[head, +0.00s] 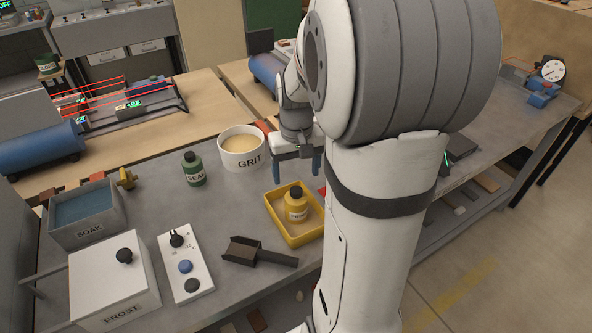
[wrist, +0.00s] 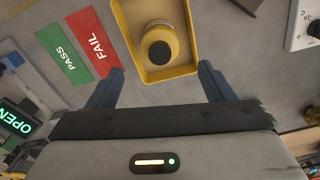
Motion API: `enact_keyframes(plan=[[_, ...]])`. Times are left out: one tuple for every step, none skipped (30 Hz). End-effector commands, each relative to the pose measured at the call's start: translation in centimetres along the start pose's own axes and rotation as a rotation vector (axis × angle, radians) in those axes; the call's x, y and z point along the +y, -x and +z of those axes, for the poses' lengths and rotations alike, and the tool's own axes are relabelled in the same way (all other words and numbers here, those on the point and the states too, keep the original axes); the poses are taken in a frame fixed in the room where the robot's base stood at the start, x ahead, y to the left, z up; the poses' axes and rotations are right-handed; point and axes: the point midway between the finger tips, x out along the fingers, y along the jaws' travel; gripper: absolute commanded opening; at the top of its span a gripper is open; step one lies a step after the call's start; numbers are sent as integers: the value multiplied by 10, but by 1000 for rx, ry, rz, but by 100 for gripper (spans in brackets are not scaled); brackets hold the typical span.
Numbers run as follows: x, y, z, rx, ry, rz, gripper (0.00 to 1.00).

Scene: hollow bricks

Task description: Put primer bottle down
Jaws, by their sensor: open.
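The primer bottle, yellow with a dark cap (head: 296,208), stands upright inside a yellow tray (head: 274,221); its label is too small to read surely. My gripper (head: 297,169) is open and empty, with its blue fingers above and behind the bottle in the head view. In the wrist view the bottle (wrist: 171,43) is seen from above in the tray (wrist: 124,28), beyond the fingertips (wrist: 160,72) and apart from them.
A white GRIT tub (head: 241,153) and a green bottle (head: 194,170) stand left of my gripper. A dark scoop (head: 258,252) and a switch panel (head: 185,267) lie near the tray. The FROST box (head: 114,281) and SOAK basin (head: 87,219) are further left. Green PASS and red FAIL mats (wrist: 88,42) lie beside the tray.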

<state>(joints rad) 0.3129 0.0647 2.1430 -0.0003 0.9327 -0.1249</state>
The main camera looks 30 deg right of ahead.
Motion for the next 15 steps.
enact_keyframes(plan=[[-2, 5, 2, 6, 4, 1, 75], [-5, 8, 4, 11, 8, 1, 75], [-10, 12, 9, 20, 15, 2, 75], [-15, 16, 14, 30, 22, 3, 75], [-20, 20, 19, 42, 32, 4, 75], [-29, 26, 28, 60, 45, 5, 75], [-36, 31, 36, 75, 56, 5, 75], [-42, 35, 45, 92, 66, 5, 75], [-51, 40, 57, 113, 83, 4, 75], [-58, 44, 66, 129, 94, 3, 75], [-63, 46, 75, 144, 104, 2, 75], [-70, 49, 87, 164, 119, -1, 75], [-74, 51, 95, 179, 130, -3, 75], [-78, 52, 103, 192, 138, -5, 75], [-83, 53, 113, 208, 149, -9, 75]])
